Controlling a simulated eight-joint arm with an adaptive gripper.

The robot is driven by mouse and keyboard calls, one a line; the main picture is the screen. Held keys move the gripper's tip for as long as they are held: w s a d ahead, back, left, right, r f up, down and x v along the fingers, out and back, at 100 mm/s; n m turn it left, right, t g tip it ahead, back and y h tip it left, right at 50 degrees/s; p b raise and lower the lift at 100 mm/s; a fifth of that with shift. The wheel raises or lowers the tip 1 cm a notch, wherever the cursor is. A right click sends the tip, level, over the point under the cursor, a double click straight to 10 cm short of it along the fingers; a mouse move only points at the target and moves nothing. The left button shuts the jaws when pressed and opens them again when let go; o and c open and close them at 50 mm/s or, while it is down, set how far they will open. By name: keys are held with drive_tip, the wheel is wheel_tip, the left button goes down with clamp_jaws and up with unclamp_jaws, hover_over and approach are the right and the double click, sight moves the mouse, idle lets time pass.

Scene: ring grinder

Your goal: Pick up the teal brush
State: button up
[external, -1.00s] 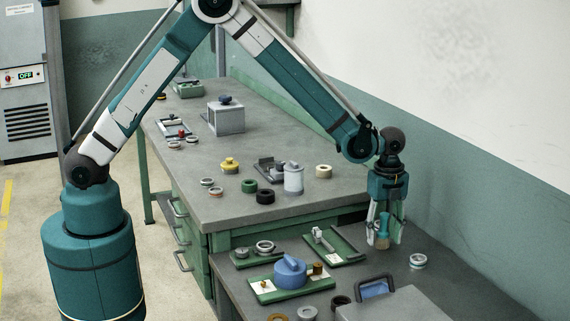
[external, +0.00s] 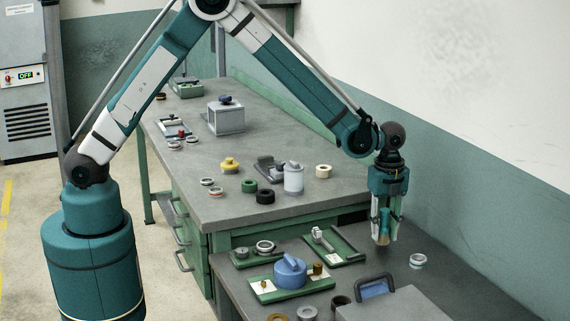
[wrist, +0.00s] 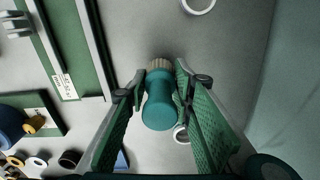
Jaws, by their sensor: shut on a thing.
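The teal brush (wrist: 159,105) stands between the two green-padded fingers of my gripper (wrist: 158,98) in the wrist view. It has a round teal handle end and a ribbed, tan collar or bristle part beyond it. My gripper is shut on the brush. In the external view, my gripper (external: 384,232) points down over the near bench, with the teal brush (external: 384,226) upright between its fingers. I cannot tell whether the brush's lower end touches the bench top.
A whitish ring (external: 418,261) lies on the bench just right of my gripper. A green tray (external: 350,258) is to the left, with a blue round-bodied object (external: 290,273) on another tray farther left. A grey box with a dark handle (external: 395,305) stands in front. The wall rises behind.

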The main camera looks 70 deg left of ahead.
sight(386, 210)
wheel_tip(386, 210, up, 9)
drive_tip(key=shift+f+p, duration=0.2)
drive_tip(key=shift+p, duration=0.2)
